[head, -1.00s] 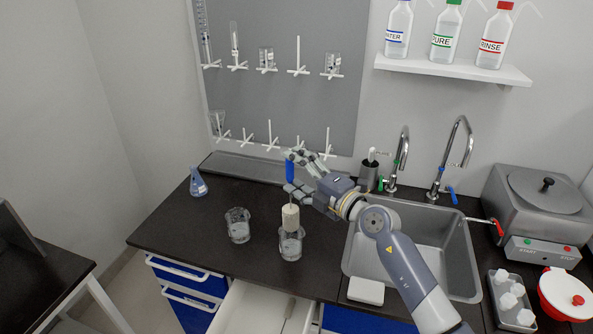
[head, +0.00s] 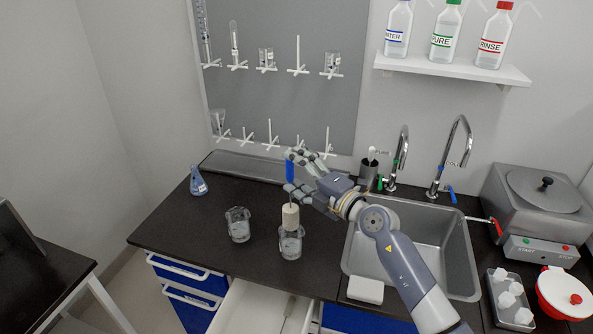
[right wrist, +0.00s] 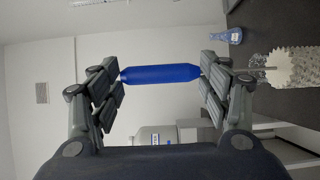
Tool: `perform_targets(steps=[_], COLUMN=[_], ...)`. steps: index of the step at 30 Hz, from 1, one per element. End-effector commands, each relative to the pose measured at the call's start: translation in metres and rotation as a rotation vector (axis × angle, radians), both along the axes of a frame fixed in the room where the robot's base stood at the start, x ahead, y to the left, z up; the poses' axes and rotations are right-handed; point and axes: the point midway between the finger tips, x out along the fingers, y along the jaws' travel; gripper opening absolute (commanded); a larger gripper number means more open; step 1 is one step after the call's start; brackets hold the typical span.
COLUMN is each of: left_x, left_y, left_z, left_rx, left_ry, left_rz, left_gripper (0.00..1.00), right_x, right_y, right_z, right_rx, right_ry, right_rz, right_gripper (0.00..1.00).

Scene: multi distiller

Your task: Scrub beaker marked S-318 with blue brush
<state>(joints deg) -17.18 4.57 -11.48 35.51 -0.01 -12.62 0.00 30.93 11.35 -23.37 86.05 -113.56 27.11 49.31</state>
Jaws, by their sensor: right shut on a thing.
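My right gripper (head: 301,174) is shut on the blue handle (head: 289,172) of an upright brush. The handle also shows between the fingers in the right wrist view (right wrist: 160,74). The brush's cream head (head: 290,216) points down at the mouth of a clear glass beaker (head: 290,244) on the dark counter. Its lower end appears to be inside the rim. A second clear beaker (head: 238,225) stands to the left, apart from the brush. I cannot read the marking on either beaker. My left gripper is not in view.
A blue flask (head: 198,182) stands at the counter's left. The sink (head: 440,260) with two taps lies right, a dark brush cup (head: 368,172) behind it. A white block (head: 366,290) sits near the front edge. An open drawer (head: 250,310) juts out below.

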Motion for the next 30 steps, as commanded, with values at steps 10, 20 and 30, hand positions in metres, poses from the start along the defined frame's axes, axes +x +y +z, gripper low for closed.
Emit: perform_targets(steps=[10,20,30], left_x=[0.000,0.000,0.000], left_y=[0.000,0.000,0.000], left_z=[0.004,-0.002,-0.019], left_rx=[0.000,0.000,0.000], left_ry=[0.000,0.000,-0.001], left_rz=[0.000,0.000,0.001], left_gripper=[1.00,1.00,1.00], right_x=[0.000,0.000,0.000], right_y=[0.000,0.000,0.000], right_z=[0.000,-0.009,-0.037], right_rx=[0.001,0.001,0.000], right_ry=[0.001,0.002,0.001], right_rz=[0.000,0.000,0.000], right_gripper=[0.52,0.52,0.52])
